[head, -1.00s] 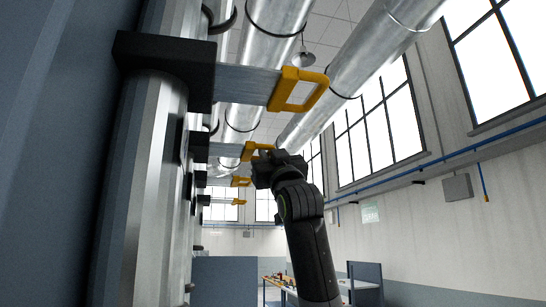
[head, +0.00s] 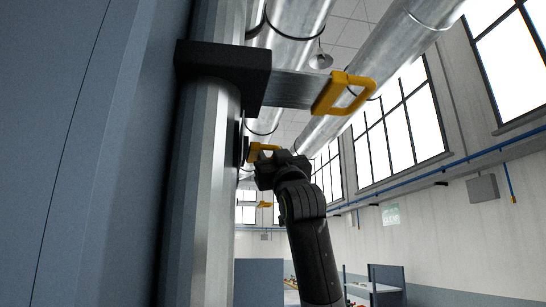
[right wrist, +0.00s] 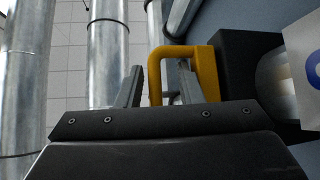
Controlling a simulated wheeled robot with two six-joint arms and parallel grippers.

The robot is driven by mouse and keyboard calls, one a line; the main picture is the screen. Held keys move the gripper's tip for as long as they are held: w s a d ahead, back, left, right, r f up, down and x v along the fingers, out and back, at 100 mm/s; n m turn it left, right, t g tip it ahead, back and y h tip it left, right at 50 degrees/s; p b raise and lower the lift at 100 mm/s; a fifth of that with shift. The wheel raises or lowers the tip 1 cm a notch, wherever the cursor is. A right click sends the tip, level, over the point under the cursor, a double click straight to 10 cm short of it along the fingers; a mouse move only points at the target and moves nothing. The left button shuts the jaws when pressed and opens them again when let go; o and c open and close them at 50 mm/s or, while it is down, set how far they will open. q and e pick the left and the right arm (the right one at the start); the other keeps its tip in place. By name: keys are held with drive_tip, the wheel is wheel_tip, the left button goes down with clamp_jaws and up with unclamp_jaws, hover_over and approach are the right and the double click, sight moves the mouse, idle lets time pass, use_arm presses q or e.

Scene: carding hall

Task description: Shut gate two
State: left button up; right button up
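Several slide gates with yellow handles sit on metal pipes; no gate number is readable. In the head view the nearest gate has a black housing (head: 222,70), a grey slide plate (head: 290,88) standing out of it and a yellow handle (head: 343,94). My right gripper (head: 268,164) is at a farther yellow handle (head: 262,149), partly hiding it. In the right wrist view a yellow handle (right wrist: 154,80) has one bar between the fingers of my right gripper (right wrist: 152,84), which are apart. A black housing (right wrist: 246,62) is right of it. My left gripper is not in view.
A blue-grey panel (head: 80,150) stands close on the left. A vertical pipe (head: 212,190) carries the nearest gate. Large ducts (head: 385,60) run overhead. A wall with windows (head: 400,125) is at the right. The space right of my arm is open.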

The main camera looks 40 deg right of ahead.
drive_tip(key=shift+s+a+f+b, duration=0.2)
drive_tip(key=shift+s+f+b, duration=0.2)
drive_tip(key=shift+f+b, duration=0.15)
drive_tip(key=b+v, duration=1.1)
drive_tip(key=v, duration=0.5)
drive_tip(key=shift+d, duration=0.1)
